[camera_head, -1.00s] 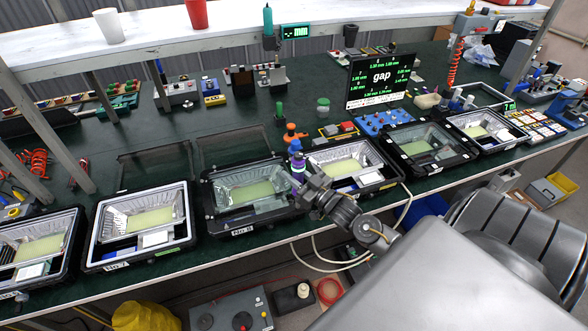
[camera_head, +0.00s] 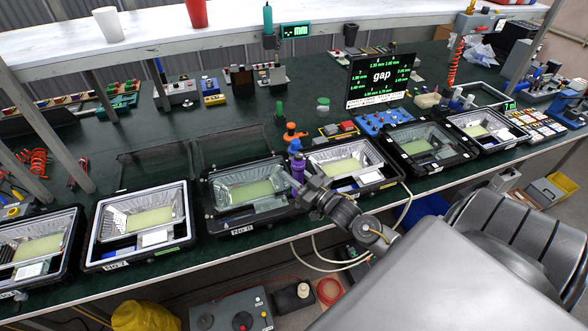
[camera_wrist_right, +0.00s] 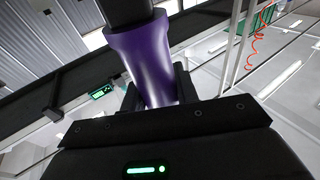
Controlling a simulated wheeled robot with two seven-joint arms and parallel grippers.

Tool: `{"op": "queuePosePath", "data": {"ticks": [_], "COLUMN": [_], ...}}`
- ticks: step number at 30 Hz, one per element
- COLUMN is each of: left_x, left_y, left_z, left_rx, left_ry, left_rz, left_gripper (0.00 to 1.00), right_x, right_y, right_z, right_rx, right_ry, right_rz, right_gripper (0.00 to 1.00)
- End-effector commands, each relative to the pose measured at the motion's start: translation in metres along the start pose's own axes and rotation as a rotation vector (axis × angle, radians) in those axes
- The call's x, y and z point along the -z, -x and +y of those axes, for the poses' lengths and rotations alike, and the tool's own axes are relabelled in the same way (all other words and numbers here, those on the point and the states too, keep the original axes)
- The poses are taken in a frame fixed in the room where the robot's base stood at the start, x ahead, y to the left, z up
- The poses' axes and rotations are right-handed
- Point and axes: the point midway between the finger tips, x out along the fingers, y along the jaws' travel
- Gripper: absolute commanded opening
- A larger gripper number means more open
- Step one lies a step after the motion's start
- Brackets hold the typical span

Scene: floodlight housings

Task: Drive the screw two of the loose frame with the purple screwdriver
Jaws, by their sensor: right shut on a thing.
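My right gripper (camera_head: 303,192) is shut on the purple screwdriver (camera_head: 297,168) and holds it upright over the right edge of the No 8 floodlight housing. In the right wrist view the screwdriver's purple body (camera_wrist_right: 148,60) stands between the two fingers. The No 8 housing (camera_head: 222,222) has a black frame over a silver reflector with a yellow-green panel. Its screws are too small to tell, and the screwdriver's tip is hidden behind the gripper. My left gripper is not in view.
More housings stand in a row, including an open one (camera_head: 92,232) to the left and another (camera_head: 385,180) to the right. An orange-based stand (camera_head: 293,133) is just behind the screwdriver. A gap display (camera_head: 381,80) stands farther back. The green bench (camera_head: 350,205) has a front edge close by.

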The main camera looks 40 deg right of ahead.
Motion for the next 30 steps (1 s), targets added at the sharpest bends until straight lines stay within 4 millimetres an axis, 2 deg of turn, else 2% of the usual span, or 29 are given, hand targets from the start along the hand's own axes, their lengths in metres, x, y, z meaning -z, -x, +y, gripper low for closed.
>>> {"op": "queuePosePath", "data": {"ticks": [30], "left_x": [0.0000], "left_y": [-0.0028], "left_z": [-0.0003], "left_rx": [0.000], "left_ry": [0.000], "left_rz": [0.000], "left_gripper": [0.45], "right_x": [-0.0073], "right_y": [0.0016], "right_z": [-0.0006], "right_rx": [0.001], "right_ry": [-0.002], "right_rz": [-0.005], "right_gripper": [0.00]}}
